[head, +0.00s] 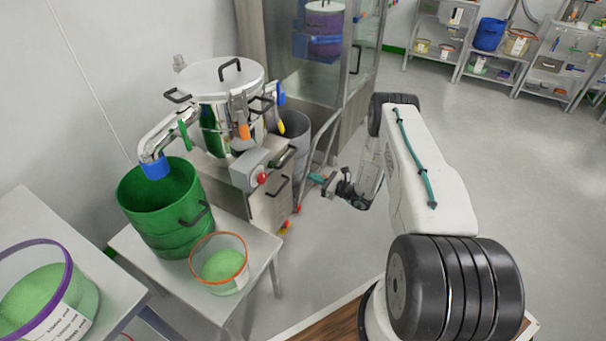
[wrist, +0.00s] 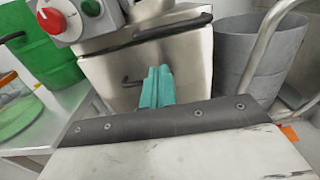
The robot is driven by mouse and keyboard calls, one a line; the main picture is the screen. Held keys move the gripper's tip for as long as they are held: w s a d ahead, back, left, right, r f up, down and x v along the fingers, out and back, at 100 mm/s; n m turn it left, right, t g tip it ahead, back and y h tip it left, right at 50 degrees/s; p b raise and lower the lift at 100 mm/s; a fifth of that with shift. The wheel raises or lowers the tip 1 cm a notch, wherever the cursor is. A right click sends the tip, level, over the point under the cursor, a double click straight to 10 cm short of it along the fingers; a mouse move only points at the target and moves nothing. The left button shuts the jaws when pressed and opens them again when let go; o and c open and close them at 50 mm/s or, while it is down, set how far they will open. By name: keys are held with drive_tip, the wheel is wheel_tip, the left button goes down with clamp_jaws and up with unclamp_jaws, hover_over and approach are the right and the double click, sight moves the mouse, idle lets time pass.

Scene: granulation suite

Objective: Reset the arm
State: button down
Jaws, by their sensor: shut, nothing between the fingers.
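My gripper (head: 317,179) is at the end of my white and black arm, in the middle of the head view. Its teal fingers are shut and empty. In the wrist view the closed fingers (wrist: 157,88) point at the steel front of the machine cabinet (wrist: 188,70), with a dark handle behind them. In the head view the gripper is to the right of this cabinet (head: 268,207); whether it touches anything is hard to tell, but a gap of floor seems to lie between.
A green bucket (head: 165,232) and an orange-rimmed tub (head: 219,279) stand on a small table at left. A purple-rimmed tub (head: 80,300) is at front left. A grey bin (head: 293,128) and a tall glazed cabinet (head: 310,90) stand behind. Floor (head: 490,170) at right is clear.

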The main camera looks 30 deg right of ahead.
drive_tip(key=s+a+n+g+y, duration=0.3)
drive_tip(key=s+a+g, duration=0.1)
drive_tip(key=s+a, duration=0.2)
drive_tip(key=s+a+r+n+g, duration=0.3)
drive_tip(key=s+r+n+g, duration=0.15)
drive_tip(key=r, duration=0.45)
drive_tip(key=s+a+r+n+g, duration=0.3)
drive_tip(key=s+r+n+g, duration=0.15)
drive_tip(key=r, duration=0.55)
drive_tip(key=s+a+r+n+g, duration=0.35)
drive_tip(key=r+n+g, duration=0.2)
drive_tip(key=r, duration=0.35)
drive_tip(key=s+a+r+n+t+h, duration=0.2)
drive_tip(key=s+r+n+h, duration=0.4)
drive_tip(key=s+r, duration=0.6)
drive_tip(key=s+a+r+n+t+h, duration=0.1)
drive_tip(key=s+r+n+h, duration=0.5)
drive_tip(key=s+r, duration=0.6)
drive_tip(key=shift+s+a+r+t, duration=0.15)
drive_tip(key=shift+s+a+t, duration=0.3)
drive_tip(key=shift+t, duration=0.3)
